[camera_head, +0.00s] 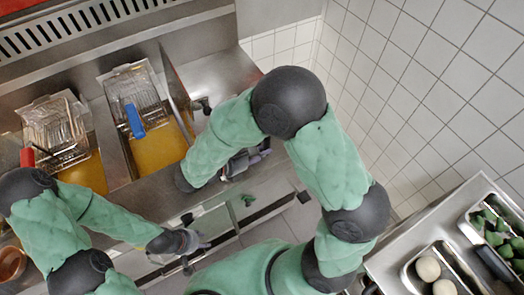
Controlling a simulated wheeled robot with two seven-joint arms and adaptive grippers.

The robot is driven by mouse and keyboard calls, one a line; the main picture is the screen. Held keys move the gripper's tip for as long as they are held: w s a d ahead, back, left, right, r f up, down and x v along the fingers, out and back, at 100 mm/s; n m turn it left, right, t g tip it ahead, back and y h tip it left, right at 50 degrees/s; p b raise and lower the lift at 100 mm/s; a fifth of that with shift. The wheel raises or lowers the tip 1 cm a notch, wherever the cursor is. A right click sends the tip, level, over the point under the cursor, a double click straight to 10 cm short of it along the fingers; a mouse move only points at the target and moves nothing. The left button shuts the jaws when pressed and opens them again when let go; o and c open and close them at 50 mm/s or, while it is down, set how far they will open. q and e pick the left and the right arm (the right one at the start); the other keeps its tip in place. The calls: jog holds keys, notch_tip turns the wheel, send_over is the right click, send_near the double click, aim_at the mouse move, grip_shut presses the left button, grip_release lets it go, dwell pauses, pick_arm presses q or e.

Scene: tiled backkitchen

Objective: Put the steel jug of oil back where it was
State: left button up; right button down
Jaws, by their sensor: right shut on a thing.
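My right gripper (250,161) is at the fryer's front edge, just right of and partly behind my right forearm. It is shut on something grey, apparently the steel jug. Its outline is hard to separate from the gripper, and the oil inside cannot be seen. My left gripper (196,243) is lower and further left, in front of the fryer, with its fingers spread and nothing visible between them.
Two fryer wells of yellow oil hold wire baskets with a blue handle (134,121) and a red handle (27,157). A brown-orange round vessel (11,263) stands at the left edge. A steel counter (392,270) with trays is at lower right. A tiled wall (420,85) closes the right side.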

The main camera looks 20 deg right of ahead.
jog(key=w+f, duration=0.1)
jog(key=d+f, duration=0.1)
jog(key=w+d+f+b, duration=0.1)
jog(key=f, duration=0.1)
jog(key=shift+w+f, duration=0.1)
jog(key=shift+w, duration=0.25)
jog(key=shift+w+d+f+b, duration=0.1)
jog(key=shift+f+b, duration=0.3)
jog(key=shift+f, duration=1.3)
jog(key=shift+f, duration=0.1)
jog(key=c, duration=0.9)
grip_release()
jog(key=shift+c, duration=0.2)
